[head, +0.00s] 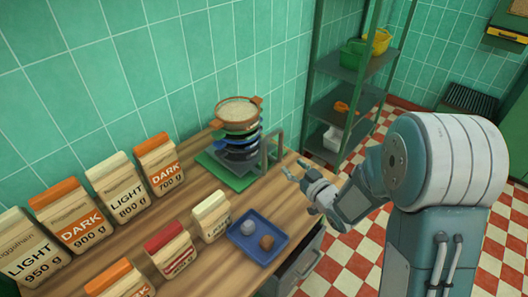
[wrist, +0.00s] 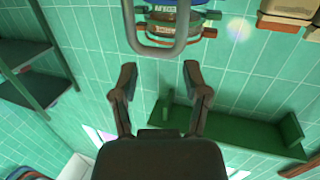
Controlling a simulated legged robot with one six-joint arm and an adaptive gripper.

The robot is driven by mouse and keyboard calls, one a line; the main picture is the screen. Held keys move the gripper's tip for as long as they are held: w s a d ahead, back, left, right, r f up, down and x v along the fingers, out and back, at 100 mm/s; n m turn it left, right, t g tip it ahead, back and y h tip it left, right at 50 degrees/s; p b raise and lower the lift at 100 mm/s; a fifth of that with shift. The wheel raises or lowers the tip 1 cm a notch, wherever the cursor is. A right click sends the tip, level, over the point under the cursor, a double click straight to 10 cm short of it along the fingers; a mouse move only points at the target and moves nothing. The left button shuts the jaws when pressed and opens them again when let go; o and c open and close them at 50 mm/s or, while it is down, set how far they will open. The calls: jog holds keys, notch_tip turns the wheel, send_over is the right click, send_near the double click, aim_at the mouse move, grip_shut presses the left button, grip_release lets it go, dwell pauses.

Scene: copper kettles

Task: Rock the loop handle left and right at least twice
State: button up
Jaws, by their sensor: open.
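The loop handle (head: 282,146) is a grey loop standing upright at the right end of a green base (head: 215,169) on the wooden counter. In the wrist view the loop handle (wrist: 161,53) shows as a grey U at the top. My gripper (head: 294,168) is just right of the loop in the head view, with its fingers spread. In the wrist view my gripper (wrist: 160,72) is open and empty, its fingertips pointing toward the curved end of the loop. A gap shows between fingertips and loop; the depth is hard to judge.
A stack of coloured pans (head: 238,128) stands close behind the loop. A green metal rack (head: 345,95) stands beyond the counter's right edge.

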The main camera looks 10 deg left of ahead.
aim_at(266, 155)
jog(key=w+a, duration=0.2)
jog(key=a, duration=0.1)
jog(key=w+a+f+y, duration=0.1)
jog(key=w+a, duration=0.1)
jog(key=a, duration=0.1)
jog(key=w+a+y, duration=0.1)
jog(key=w+a, duration=0.1)
jog(key=a, duration=0.1)
jog(key=shift+a+f+n, duration=0.3)
jog(key=shift+a, duration=0.1)
grip_shut()
